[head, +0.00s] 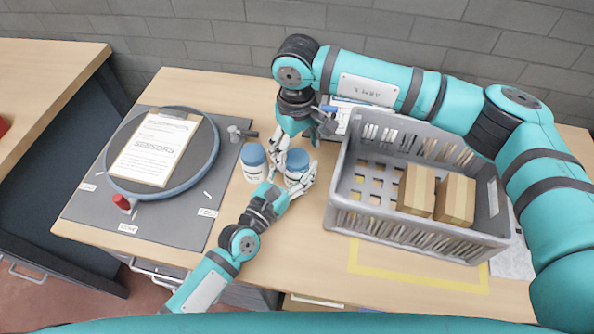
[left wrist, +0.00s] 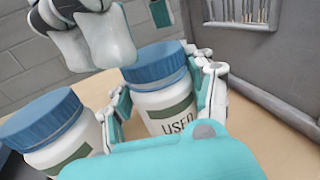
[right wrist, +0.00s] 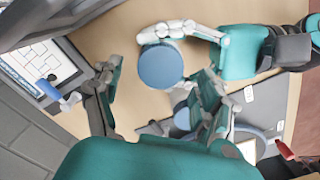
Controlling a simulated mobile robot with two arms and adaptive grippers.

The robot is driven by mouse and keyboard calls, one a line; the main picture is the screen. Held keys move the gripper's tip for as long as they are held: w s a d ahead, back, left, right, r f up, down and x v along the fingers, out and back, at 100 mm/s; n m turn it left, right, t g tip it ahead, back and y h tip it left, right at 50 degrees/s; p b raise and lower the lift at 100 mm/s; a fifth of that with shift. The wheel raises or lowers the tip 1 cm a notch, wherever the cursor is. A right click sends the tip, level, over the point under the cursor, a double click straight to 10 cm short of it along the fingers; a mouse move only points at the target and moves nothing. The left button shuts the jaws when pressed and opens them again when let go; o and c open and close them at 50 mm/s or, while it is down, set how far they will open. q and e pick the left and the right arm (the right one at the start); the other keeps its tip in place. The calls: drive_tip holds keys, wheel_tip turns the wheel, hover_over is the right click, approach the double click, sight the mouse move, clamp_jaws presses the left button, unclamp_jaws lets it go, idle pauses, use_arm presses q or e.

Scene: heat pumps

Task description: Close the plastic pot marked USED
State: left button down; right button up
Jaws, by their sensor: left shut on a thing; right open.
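The white pot marked USED (left wrist: 168,108) stands on the table with a blue lid (left wrist: 157,63) resting on its top; I cannot tell whether the lid is screwed tight. My left gripper (head: 298,183) is shut around the body of this pot, with a finger on each side. My right gripper (head: 297,146) is open, pointing down just above the lid. In the right wrist view the lid (right wrist: 160,67) lies beyond and between the open fingers, apart from them. A second white pot with a blue lid (head: 253,157) stands to the left; its label is partly hidden.
A grey crate (head: 410,236) with cardboard boxes (head: 417,190) stands close on the right. A round plate (head: 207,165) with a clipboard (head: 155,148) lies on a grey mat at the left. A small metal part (head: 236,134) sits behind the second pot. The front table strip is clear.

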drive_tip(key=shift+r, duration=3)
drive_tip(key=shift+c, duration=0.3)
drive_tip(key=shift+f, duration=4.05)
drive_tip(key=c, duration=1.1)
drive_tip(key=o, duration=1.2)
drive_tip(key=shift+c, duration=0.2)
